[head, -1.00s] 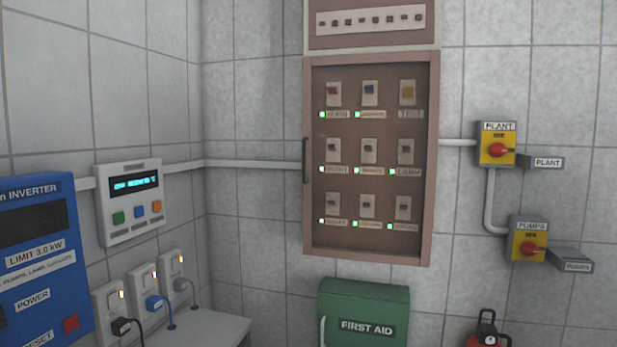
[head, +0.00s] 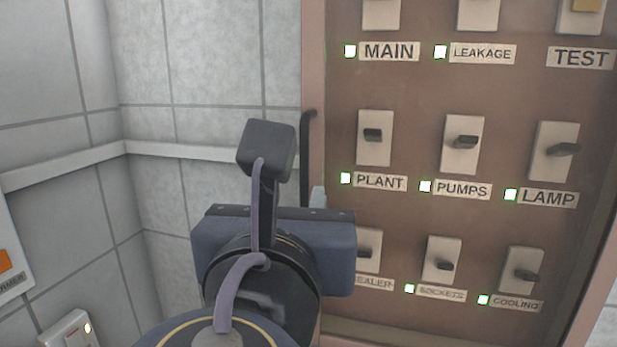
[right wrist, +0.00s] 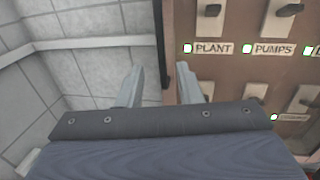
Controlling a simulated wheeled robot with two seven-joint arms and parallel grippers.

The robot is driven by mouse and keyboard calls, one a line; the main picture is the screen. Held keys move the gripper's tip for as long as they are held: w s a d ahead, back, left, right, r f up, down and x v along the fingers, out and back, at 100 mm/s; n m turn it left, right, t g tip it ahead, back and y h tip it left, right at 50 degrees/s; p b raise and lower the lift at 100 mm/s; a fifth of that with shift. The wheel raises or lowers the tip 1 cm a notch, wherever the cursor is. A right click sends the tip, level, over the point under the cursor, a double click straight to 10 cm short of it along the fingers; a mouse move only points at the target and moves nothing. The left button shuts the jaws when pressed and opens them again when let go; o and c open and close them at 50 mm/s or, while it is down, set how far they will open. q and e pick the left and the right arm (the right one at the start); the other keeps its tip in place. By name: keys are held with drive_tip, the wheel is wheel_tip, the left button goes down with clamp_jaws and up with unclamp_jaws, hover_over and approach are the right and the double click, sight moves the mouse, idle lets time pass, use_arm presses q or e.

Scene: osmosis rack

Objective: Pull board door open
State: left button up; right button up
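The board door (head: 410,90) is the brown-framed, see-through front of the wall board, and it looks closed. Its handle (head: 307,135) is a dark upright bar on the door's left edge; its lower part is hidden behind my right gripper in the head view. My right gripper (right wrist: 160,72) is open, its two pale fingers apart and nothing held. In the right wrist view the handle (right wrist: 160,40) lies between and beyond the fingertips; I cannot tell whether they touch it. In the head view the right gripper (head: 300,203) mostly hides its own fingers. My left gripper is not in view.
Several labelled switches (head: 373,137) sit inside the board. A pale pipe (head: 210,154) runs along the tiled wall to the left.

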sight(304, 176)
drive_tip(key=w, duration=0.4)
drive_tip(key=w+d+p, duration=0.1)
drive_tip(key=w, duration=0.2)
drive_tip(key=shift+s, duration=0.1)
clamp_jaws()
